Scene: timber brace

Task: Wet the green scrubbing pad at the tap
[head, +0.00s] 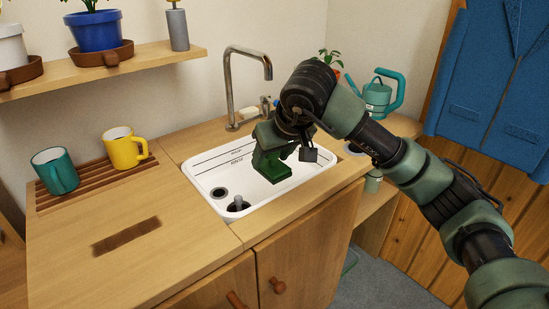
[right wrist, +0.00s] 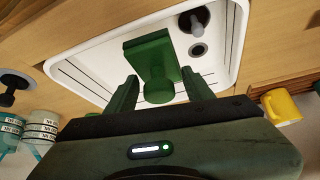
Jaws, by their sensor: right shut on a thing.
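The green scrubbing pad (head: 270,168) is a flat dark-green block with a round grip. It also shows in the right wrist view (right wrist: 148,57). My right gripper (head: 273,147) is shut on its grip, with a finger (right wrist: 122,97) on either side in the wrist view. The pad is over the white sink (head: 212,179); I cannot tell whether it touches the basin. The chrome tap (head: 231,80) stands behind the sink, its spout end above and behind my gripper. No water shows from the spout. My left gripper is not in view.
A drain (head: 218,193) and a grey upright plug (head: 238,204) are in the sink's front left. A yellow mug (head: 124,148) and a teal mug (head: 55,171) stand on the slatted rack at left. A teal watering can (head: 377,94) stands behind my right arm. The front-left counter is clear.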

